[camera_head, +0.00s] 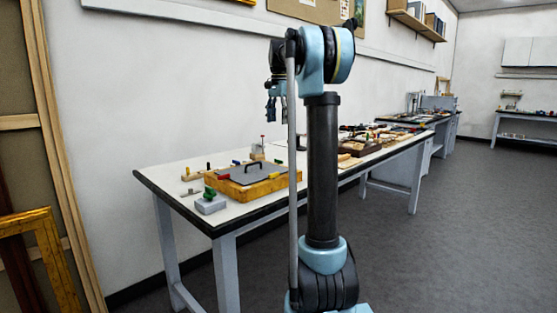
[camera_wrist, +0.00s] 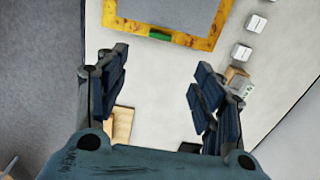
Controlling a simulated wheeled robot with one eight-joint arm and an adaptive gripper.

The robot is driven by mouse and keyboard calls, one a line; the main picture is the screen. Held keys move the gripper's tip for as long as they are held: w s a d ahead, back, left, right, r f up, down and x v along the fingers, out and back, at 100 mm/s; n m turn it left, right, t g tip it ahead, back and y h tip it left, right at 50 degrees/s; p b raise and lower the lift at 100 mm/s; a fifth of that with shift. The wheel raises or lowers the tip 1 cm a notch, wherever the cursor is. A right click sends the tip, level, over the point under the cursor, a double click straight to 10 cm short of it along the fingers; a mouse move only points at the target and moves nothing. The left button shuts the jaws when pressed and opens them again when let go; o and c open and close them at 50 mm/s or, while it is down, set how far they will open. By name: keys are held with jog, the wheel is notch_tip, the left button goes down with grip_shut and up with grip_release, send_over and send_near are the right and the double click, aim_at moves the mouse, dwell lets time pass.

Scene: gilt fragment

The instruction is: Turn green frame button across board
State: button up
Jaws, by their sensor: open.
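The gilt frame (camera_wrist: 205,42) lies on the table in the wrist view, with a grey board (camera_wrist: 170,10) inside it. A green button (camera_wrist: 159,35) sits on the rail nearest my gripper and looks lengthwise along that rail. My gripper (camera_wrist: 160,85) is open and empty, its two fingers apart, short of the frame in the picture. In the head view the gilt frame (camera_head: 242,195) holds the grey board (camera_head: 240,181) with a black handle. My gripper (camera_head: 276,108) hangs above the table there. I cannot make out the green frame button in the head view.
A grey block (camera_head: 210,206) with a green piece on it stands by the frame's front left corner. White blocks (camera_wrist: 241,52) and a wooden box (camera_wrist: 237,78) stand beside the frame. Cluttered trays (camera_head: 362,148) lie farther right. The wall runs behind the table.

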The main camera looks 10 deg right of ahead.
aim_at(278, 162)
jog(key=f, duration=1.7)
jog(key=shift+w+f, duration=0.15)
jog(key=shift+w, duration=0.05)
jog(key=c, duration=1)
